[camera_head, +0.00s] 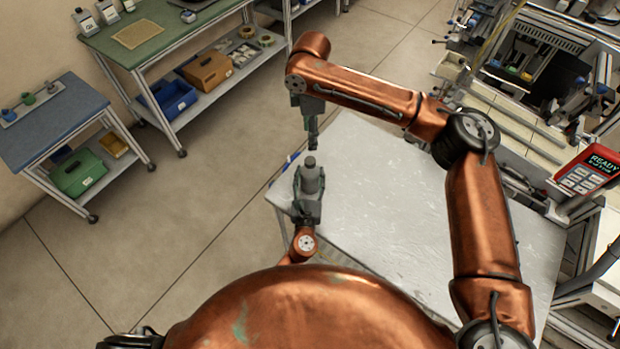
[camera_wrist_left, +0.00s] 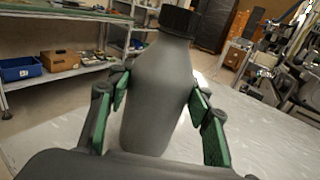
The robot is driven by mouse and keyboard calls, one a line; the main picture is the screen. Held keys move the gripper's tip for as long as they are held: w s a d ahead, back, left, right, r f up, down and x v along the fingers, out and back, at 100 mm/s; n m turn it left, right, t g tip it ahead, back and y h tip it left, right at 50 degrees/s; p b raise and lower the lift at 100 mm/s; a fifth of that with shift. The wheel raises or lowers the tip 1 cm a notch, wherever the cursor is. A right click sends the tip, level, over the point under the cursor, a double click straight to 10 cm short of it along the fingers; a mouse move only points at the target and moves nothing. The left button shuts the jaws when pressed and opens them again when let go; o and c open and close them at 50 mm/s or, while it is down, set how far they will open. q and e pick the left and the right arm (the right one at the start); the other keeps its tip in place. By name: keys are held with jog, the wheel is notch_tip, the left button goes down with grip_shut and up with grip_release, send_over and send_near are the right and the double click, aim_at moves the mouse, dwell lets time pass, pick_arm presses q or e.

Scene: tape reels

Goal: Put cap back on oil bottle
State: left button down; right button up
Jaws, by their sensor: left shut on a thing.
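The oil bottle (camera_head: 311,179) is grey and stands upright between the fingers of my left gripper (camera_head: 307,196), over the near left part of the table. In the left wrist view the bottle (camera_wrist_left: 158,95) fills the middle, with the green-padded fingers of my left gripper (camera_wrist_left: 160,112) on both sides of it. A black ribbed cap (camera_wrist_left: 177,20) sits at the top of the bottle's neck; it also shows in the head view (camera_head: 310,161). My right gripper (camera_head: 313,146) points down just above the cap. Its fingers look narrow, and their opening cannot be made out.
The white table (camera_head: 400,190) is mostly bare. A green-topped bench (camera_head: 150,35) with a blue bin (camera_head: 166,96) and a blue-topped cart (camera_head: 50,120) stand at the left. Machinery and a red READY panel (camera_head: 588,172) stand at the right.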

pick_arm(q)
jog(key=c, duration=0.9)
grip_release()
jog(key=s, duration=0.8)
jog(key=s+a, duration=0.1)
jog(key=s, duration=0.3)
